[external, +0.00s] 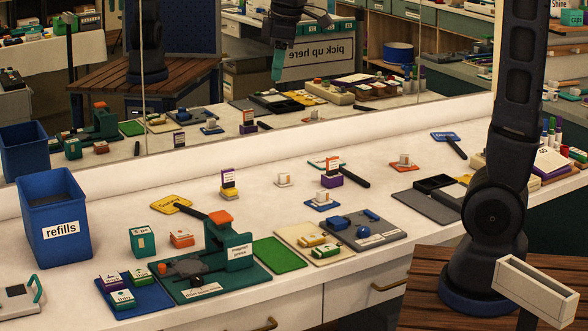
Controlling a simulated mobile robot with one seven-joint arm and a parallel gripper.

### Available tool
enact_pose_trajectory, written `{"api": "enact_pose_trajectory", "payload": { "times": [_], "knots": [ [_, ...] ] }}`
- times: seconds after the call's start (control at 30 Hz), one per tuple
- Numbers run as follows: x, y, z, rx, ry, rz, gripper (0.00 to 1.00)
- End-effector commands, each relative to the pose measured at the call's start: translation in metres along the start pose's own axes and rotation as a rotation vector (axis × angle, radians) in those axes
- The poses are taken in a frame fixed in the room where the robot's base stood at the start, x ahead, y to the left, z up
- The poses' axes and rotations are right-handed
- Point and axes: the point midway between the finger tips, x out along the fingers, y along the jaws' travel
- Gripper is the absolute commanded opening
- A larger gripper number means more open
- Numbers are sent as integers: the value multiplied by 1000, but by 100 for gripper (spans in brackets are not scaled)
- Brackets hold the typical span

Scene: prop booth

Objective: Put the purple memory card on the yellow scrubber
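A small upright card with a purple and white face (229,177) stands at the middle back of the white counter. It rises from a small yellow block (229,194); they appear to touch, but I cannot tell if the card rests on it or in it. I take these as the purple memory card and the yellow scrubber, though they are too small to be sure. My gripper itself is above the frame. Its reflection, with a teal tip, shows in the mirror, well away from the counter. I cannot tell whether its fingers are open.
A similar orange card stands on a purple block (330,181). A teal magnet press (229,247), blue refills bin (55,218) and several trays crowd the front left. Clear counter surrounds the yellow block.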

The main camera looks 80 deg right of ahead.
Motion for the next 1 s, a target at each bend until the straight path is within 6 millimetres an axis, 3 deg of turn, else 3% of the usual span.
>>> {"api": "enact_pose_trajectory", "payload": {
  "times": [0.27, 0.6, 0.8, 1.0],
  "knots": [
    [-25, -67, 65, 86, 82, -14, 35],
    [-26, -136, 148, 194, 169, -37, 35],
    [-17, -164, 186, 245, 207, -49, 35],
    [-10, -175, 203, 271, 222, -55, 35]
  ]
}}
